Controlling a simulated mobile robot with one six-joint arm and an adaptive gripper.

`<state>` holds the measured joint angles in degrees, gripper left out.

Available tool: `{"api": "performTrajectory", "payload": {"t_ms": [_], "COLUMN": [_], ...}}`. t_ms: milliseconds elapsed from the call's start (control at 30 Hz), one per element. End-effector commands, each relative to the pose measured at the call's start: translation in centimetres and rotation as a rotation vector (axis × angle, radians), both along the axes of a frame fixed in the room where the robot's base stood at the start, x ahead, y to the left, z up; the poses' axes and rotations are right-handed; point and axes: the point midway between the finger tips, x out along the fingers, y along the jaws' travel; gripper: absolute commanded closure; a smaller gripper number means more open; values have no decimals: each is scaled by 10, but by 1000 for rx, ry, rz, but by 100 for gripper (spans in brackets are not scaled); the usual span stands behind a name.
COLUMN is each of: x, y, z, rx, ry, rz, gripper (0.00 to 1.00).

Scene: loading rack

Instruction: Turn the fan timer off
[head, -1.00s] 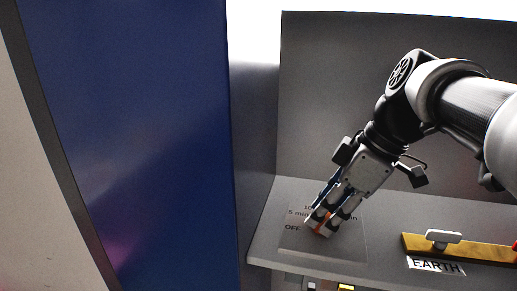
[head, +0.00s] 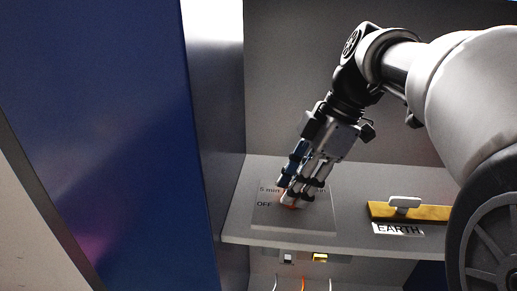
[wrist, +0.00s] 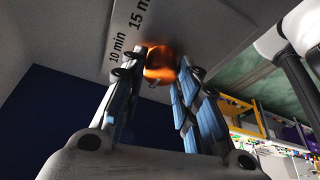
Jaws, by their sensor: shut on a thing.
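The fan timer panel (head: 318,222) is a grey plate on the sloping shelf, with the labels "OFF" and "5 min" readable at its left. Its orange knob (head: 289,206) shows only as a small patch under my fingertips. In the wrist view the orange knob (wrist: 158,66) sits between the fingertips, near the labels "10 min" and "15 m…". My gripper (head: 292,198) reaches down from the upper right and is shut on the knob. It also shows in the wrist view (wrist: 157,76). The knob's pointer is hidden, so I cannot tell its setting.
Right of the panel is a brass bar (head: 432,212) with a grey handle, above an "EARTH" label (head: 398,229). A blue panel (head: 105,120) and a grey side wall stand at the left. Small connectors (head: 320,257) and wires lie below the shelf edge.

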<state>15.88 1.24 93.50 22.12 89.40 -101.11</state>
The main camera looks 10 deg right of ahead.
Motion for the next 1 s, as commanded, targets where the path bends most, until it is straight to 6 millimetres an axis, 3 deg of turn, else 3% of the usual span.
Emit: {"api": "performTrajectory", "payload": {"t_ms": [167,200,500,833,1000], "x": [0,0,0,0,0], "y": [0,0,0,-1,-8], "z": [0,0,0,1,18], "rx": [-1,-1,0,0,0], "ry": [1,1,0,-1,-2], "rz": [0,0,-1,-1,-3], "gripper": [95,70,50,50,50]}}
